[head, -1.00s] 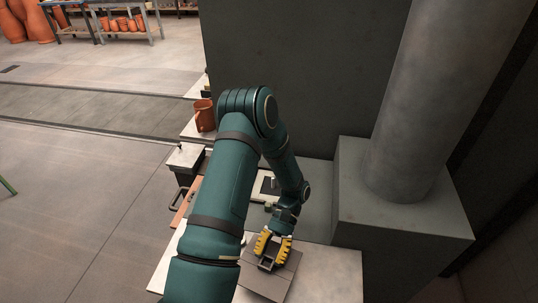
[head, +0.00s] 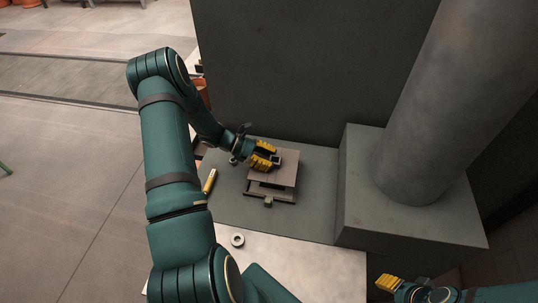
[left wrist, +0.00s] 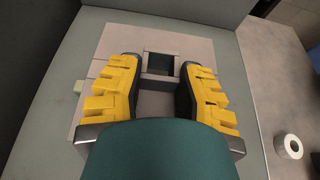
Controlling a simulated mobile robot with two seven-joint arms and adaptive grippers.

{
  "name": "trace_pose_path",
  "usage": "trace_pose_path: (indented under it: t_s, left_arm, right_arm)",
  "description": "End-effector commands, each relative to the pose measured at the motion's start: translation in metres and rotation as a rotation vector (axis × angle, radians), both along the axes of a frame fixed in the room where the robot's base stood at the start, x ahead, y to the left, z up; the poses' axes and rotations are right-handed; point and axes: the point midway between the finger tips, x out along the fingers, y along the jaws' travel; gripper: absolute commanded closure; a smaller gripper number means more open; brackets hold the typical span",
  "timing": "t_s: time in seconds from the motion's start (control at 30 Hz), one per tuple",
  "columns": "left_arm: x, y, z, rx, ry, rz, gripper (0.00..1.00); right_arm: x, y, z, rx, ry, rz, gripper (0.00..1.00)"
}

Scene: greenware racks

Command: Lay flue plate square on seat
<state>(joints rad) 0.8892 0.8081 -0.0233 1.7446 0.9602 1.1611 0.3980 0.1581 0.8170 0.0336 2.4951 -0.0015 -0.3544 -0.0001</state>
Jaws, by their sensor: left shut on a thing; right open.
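The flue plate (head: 287,169) is a flat brownish-grey slab with a raised dark handle, above the seat (head: 283,198), a dark frame on the grey ledge. The plate covers most of the seat; the seat's near edge shows below it. I cannot tell whether they touch. My left gripper (head: 271,157) is shut on the plate's handle. In the left wrist view the yellow fingers (left wrist: 160,95) straddle the handle, with the plate (left wrist: 185,45) beneath. My right gripper (head: 389,284) is open and empty at the lower right, away from the plate.
A roll of tape (head: 237,240) lies on the pale tabletop (head: 310,262), and shows in the left wrist view (left wrist: 290,146). A thick flue pipe (head: 440,110) on a block stands to the right.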

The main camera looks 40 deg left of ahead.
Motion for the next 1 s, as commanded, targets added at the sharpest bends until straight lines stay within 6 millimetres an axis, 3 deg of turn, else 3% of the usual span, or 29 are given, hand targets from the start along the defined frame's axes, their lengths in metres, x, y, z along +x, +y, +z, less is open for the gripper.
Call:
trace_pose_path:
  t_s: [0.47,1.0]
  left_arm:
    - [-0.001,0.003,0.001,-0.006,-0.005,-0.004,1.0]
    - [-0.001,0.002,-0.042,-0.006,-0.003,-0.004,1.0]
  right_arm:
    - [0.0,0.0,-0.003,0.0,-0.001,0.0,0.53]
    - [-0.001,0.0,-0.037,-0.002,0.0,-0.005,0.53]
